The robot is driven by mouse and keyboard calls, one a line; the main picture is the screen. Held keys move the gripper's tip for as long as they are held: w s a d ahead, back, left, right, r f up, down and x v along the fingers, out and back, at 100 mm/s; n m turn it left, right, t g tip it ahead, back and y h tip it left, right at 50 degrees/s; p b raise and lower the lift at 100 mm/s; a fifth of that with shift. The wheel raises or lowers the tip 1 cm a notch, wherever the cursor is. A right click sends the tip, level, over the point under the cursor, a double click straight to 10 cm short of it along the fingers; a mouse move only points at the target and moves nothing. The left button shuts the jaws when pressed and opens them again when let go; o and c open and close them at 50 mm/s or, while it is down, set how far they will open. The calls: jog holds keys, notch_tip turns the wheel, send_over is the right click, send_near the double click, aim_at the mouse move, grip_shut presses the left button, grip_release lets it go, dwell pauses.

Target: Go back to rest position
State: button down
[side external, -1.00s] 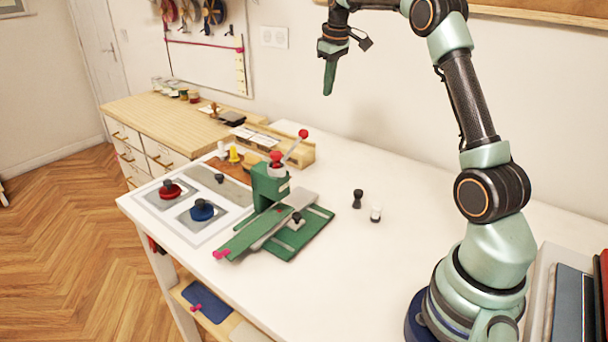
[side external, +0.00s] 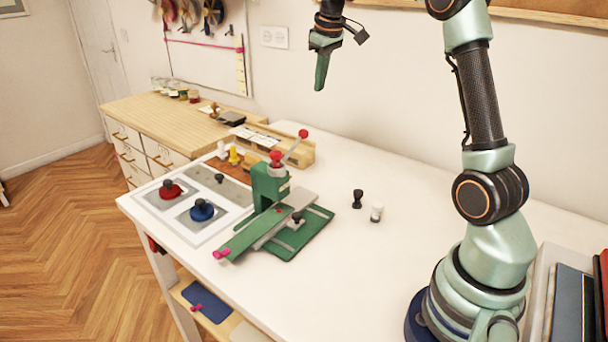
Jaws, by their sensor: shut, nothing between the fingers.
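My gripper (side external: 320,72) hangs high above the back of the white table, at the top of the side external view. Its green fingers point down and are closed together with nothing held. My arm rises from its base at the right, and its upper part runs out of the top of the picture. The gripper is well clear of everything on the table.
A green press (side external: 270,190) with red-knobbed lever stands on the white table (side external: 350,260). A red-based stamp (side external: 170,190) and a blue-based stamp (side external: 202,210) sit left. Black (side external: 357,198) and white (side external: 376,212) small pieces stand right of the press. Books (side external: 572,300) stand right of my base.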

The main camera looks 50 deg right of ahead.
jog(key=s+a+r+t, duration=0.1)
jog(key=s+a, duration=0.3)
jog(key=a, duration=0.3)
jog(key=s+a+r+t, duration=0.1)
jog(key=s+a, duration=0.3)
jog(key=a, duration=0.3)
jog(key=s+a+f+t+y, duration=0.1)
jog(key=s+a+f, duration=0.5)
jog(key=s+a, duration=0.3)
jog(key=shift+s, duration=0.45)
